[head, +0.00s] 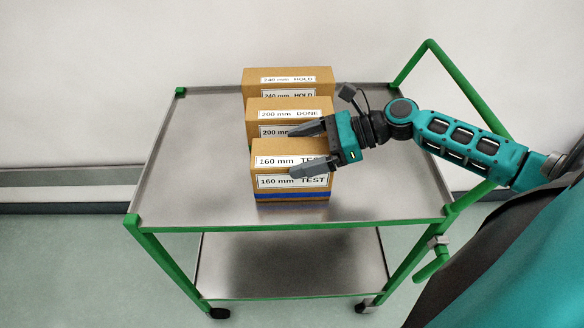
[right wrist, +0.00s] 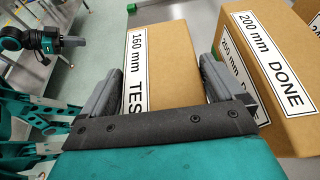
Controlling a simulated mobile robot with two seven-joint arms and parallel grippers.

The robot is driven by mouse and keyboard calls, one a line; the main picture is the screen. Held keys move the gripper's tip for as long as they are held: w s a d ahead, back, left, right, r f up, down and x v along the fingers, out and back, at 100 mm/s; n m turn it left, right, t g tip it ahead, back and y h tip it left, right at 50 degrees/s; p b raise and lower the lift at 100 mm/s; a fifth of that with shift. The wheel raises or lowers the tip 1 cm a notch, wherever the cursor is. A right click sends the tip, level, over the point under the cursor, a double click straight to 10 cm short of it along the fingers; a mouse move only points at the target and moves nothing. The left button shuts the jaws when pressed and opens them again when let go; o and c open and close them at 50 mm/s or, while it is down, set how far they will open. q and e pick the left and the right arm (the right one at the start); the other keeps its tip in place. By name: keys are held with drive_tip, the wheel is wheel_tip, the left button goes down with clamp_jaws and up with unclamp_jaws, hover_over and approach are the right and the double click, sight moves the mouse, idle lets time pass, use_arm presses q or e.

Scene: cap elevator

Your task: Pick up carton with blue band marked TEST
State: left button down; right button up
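The carton marked 160 mm TEST (head: 265,178) stands upright at the front of the cart's top, with a blue band along its bottom. My right gripper (head: 307,150) is open, reaching in from the right at the carton's upper part. One finger is in front of the labelled face and the other is behind it, beside the DONE carton. In the right wrist view the TEST carton (right wrist: 163,60) lies between the two spread fingers; whether they touch it I cannot tell. My left arm's end (right wrist: 62,42) seems to show small in that view, its fingers unclear.
The carton marked 200 mm DONE (head: 265,106) stands close behind, and the carton marked 240 mm HOLD (head: 262,76) behind that. The metal cart top (head: 200,150) is bare left of the cartons. A green handle (head: 460,85) rises at the right.

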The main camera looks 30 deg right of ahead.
drive_tip(key=c, duration=0.6)
drive_tip(key=shift+r, duration=0.1)
drive_tip(key=c, duration=0.7)
drive_tip(key=shift+o, duration=0.2)
drive_tip(key=shift+r, duration=0.1)
wheel_tip(320, 180, up, 20)
drive_tip(key=p, duration=0.3)
